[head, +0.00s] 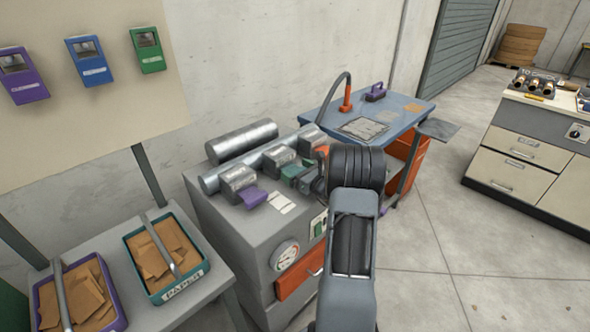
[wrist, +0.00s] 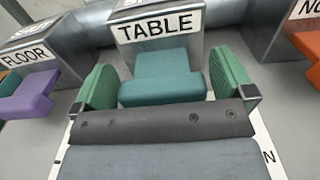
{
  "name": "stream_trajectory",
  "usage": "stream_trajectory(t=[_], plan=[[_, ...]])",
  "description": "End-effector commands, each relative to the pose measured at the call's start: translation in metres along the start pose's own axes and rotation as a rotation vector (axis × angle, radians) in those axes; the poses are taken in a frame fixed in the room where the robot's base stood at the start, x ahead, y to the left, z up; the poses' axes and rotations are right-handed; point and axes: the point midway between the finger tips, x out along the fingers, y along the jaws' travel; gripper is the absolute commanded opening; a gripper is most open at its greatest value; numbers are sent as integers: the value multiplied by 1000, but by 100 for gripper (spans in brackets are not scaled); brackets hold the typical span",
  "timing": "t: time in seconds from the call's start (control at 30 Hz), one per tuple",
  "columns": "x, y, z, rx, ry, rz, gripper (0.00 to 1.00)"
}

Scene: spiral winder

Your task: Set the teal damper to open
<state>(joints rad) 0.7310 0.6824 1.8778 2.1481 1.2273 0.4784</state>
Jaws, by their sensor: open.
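The teal damper (wrist: 165,85) is a stepped teal handle below a grey housing marked TABLE (wrist: 158,28) in the wrist view. My gripper (wrist: 168,82) has its two green fingers apart, one on each side of the teal handle. Gaps seem to show between handle and fingers; I cannot tell whether they touch. A white plate under my gripper is mostly hidden, with only a letter N showing at its right. In the head view, my gripper (head: 296,173) is over the grey cabinet, and my arm hides much of the teal damper.
A purple damper (wrist: 30,98) at the housing marked FLOOR is on the left, and an orange damper (wrist: 306,46) is on the right. The grey cabinet (head: 235,240) carries a gauge (head: 285,255). A blue table (head: 400,108) stands behind; open floor lies right.

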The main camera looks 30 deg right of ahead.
Motion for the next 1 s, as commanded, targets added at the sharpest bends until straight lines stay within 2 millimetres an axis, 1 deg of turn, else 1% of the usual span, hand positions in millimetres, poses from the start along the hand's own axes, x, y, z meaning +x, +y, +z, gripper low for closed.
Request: stream_trajectory(t=[0.1,0.2,0.53,1.0], plan=[[9,0,0,0,1,1,100],[13,1,0,0,1,1,100],[14,0,0,0,1,0,99],[14,0,0,0,1,0,54]])
